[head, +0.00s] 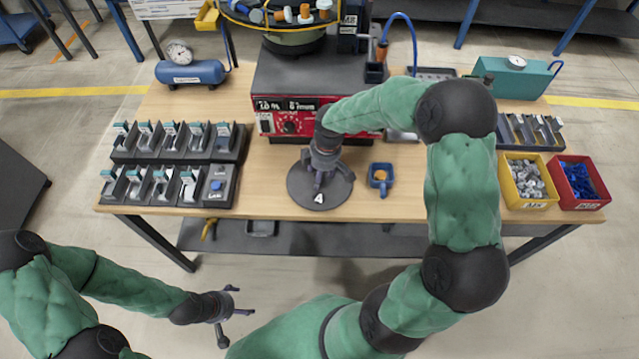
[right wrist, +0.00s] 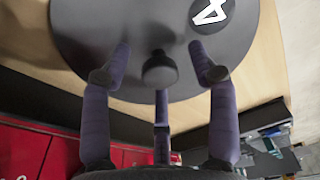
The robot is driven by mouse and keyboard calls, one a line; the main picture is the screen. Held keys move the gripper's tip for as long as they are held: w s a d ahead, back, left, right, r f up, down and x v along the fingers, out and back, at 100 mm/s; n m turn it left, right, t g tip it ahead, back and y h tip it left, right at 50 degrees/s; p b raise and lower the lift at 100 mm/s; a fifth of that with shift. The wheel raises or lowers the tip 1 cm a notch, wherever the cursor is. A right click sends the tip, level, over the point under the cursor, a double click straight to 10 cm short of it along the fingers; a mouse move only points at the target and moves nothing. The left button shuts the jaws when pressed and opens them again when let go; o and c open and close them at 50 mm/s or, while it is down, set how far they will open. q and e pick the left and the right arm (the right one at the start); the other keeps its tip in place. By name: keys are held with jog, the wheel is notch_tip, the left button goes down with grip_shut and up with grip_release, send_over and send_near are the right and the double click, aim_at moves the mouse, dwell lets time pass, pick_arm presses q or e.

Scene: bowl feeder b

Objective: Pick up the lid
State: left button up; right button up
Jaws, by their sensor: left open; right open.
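The lid (head: 338,190) is a round dark grey disc marked with a 4, lying on the wooden table in front of the red-fronted machine. It fills the top of the right wrist view (right wrist: 100,30), with a dark knob (right wrist: 160,70) at its middle. My right gripper (head: 319,182) points down over the lid. Its spread fingers (right wrist: 160,62) stand around the knob, with a visible gap on both sides. It is open and holds nothing. My left gripper (head: 233,305) is open and empty, off the table's front edge at lower left. The right fingers hide the knob in the head view.
A blue cup (head: 380,187) stands just right of the lid. The red-fronted machine (head: 290,118) stands behind it. Dark racks (head: 172,160) are at left. Yellow (head: 525,185) and red (head: 578,187) bins are at right. Bare table lies between racks and lid.

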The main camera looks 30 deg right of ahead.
jog(key=shift+f, duration=0.1)
grip_shut()
dwell(0.3)
